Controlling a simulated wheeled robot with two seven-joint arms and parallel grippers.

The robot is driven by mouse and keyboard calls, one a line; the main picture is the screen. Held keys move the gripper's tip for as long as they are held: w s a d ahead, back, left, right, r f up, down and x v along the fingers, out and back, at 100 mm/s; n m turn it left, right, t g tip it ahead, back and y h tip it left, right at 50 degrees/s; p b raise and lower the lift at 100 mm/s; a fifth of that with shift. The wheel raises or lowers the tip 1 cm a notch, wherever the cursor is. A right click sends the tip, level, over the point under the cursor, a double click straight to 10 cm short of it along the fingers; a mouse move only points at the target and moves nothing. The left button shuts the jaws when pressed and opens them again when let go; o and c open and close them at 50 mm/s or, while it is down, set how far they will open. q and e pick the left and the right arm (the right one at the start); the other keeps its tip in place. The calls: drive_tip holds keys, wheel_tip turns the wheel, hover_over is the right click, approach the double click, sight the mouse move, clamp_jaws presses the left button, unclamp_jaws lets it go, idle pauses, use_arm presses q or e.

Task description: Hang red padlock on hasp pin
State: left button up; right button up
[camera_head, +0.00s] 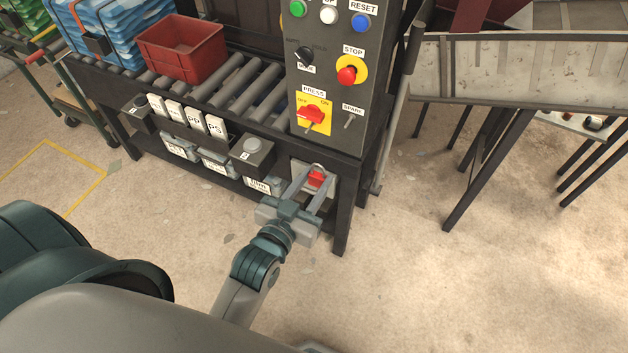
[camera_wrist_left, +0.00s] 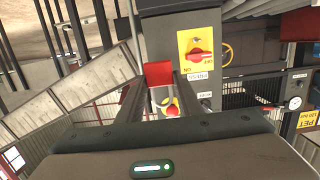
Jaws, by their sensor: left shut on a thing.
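The red padlock (camera_head: 316,179) is between the fingertips of my left gripper (camera_head: 312,180), which is shut on it. A pale curved piece, maybe its shackle, shows just above. In the left wrist view the red padlock (camera_wrist_left: 158,72) sits between the two dark fingers. The PRESS switch (camera_head: 313,114) has a red handle on a yellow plate, above the gripper in the head view. A small grey pin below the handle may be the hasp pin; I cannot tell for sure. The switch also shows in the wrist view (camera_wrist_left: 199,52). My right gripper is not in view.
A pale plate (camera_head: 327,197) on the dark frame is behind the gripper. The grey panel (camera_head: 330,80) carries a red STOP button (camera_head: 347,75) and a SPARE pin (camera_head: 350,121). A button box (camera_head: 252,156) is left of the gripper.

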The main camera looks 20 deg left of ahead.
sight(316, 182)
use_arm(q)
drive_tip(key=shift+s+p, duration=0.65)
drive_tip(key=shift+s, duration=1.7)
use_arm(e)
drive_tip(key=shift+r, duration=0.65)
use_arm(q)
drive_tip(key=shift+s+a+p, duration=0.15)
drive_tip(key=shift+s+p, duration=0.55)
drive_tip(key=shift+s, duration=2.2)
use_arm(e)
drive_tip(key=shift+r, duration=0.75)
